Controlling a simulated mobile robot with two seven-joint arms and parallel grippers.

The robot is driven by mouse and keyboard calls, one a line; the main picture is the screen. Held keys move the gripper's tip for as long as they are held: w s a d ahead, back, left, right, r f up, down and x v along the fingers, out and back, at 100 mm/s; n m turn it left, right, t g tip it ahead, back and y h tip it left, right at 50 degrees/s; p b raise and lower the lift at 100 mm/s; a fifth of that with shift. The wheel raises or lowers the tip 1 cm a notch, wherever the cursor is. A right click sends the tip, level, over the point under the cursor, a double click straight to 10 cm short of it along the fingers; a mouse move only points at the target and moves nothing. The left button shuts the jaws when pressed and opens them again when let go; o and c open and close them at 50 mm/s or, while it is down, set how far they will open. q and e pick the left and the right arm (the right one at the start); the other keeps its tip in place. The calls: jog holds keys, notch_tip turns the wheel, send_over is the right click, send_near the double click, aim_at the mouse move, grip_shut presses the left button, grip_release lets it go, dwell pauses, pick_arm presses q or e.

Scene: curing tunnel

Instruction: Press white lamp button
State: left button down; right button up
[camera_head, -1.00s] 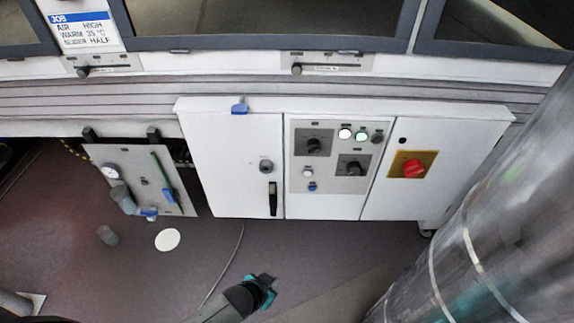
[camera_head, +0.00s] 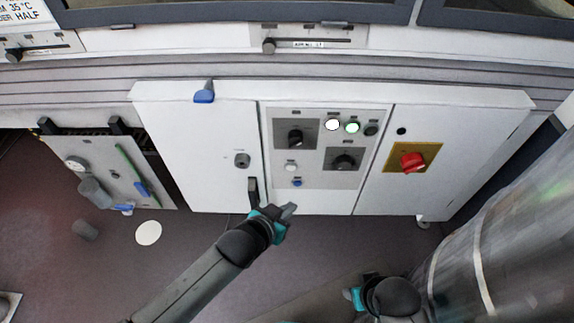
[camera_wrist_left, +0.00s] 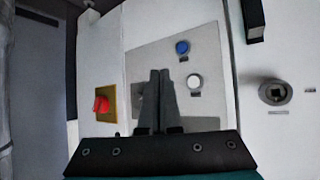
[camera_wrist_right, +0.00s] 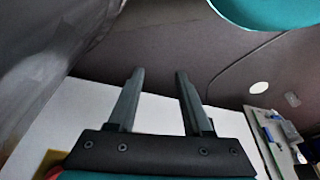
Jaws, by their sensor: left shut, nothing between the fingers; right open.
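The grey control panel (camera_head: 312,178) on the white cabinet has a round white button (camera_head: 291,168) with a blue button (camera_head: 297,183) below it. Higher up are a bright white lamp (camera_head: 332,125) and a green-lit one (camera_head: 352,127). My left gripper (camera_head: 290,210) is shut and empty, low in front of the cabinet. In the left wrist view, the white button (camera_wrist_left: 194,81) lies just right of the shut fingers (camera_wrist_left: 160,74), with the blue button (camera_wrist_left: 182,47) above. My right gripper (camera_wrist_right: 160,77) is open and empty; in the head view it shows partly at the bottom.
A black door handle (camera_head: 253,191) and round lock (camera_head: 242,160) are left of the panel. Two black rotary knobs (camera_head: 295,137) (camera_head: 343,161) sit on the panel. A red switch (camera_head: 412,162) on a yellow plate is to the right. A large metal cylinder (camera_head: 500,245) stands at the right.

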aim_at(291, 167)
pick_arm(q)
jog(key=w+b, duration=0.5)
jog(key=w, duration=0.3)
jog(key=shift+w, duration=0.4)
pick_arm(e)
notch_tip(291, 167, up, 10)
jog(key=w+t, duration=0.1)
jog(key=t, duration=0.1)
jog(key=shift+w+a+f, duration=0.2)
jog(key=shift+a, duration=0.1)
dwell(1.3)
pick_arm(q)
jog(key=shift+w, duration=0.4)
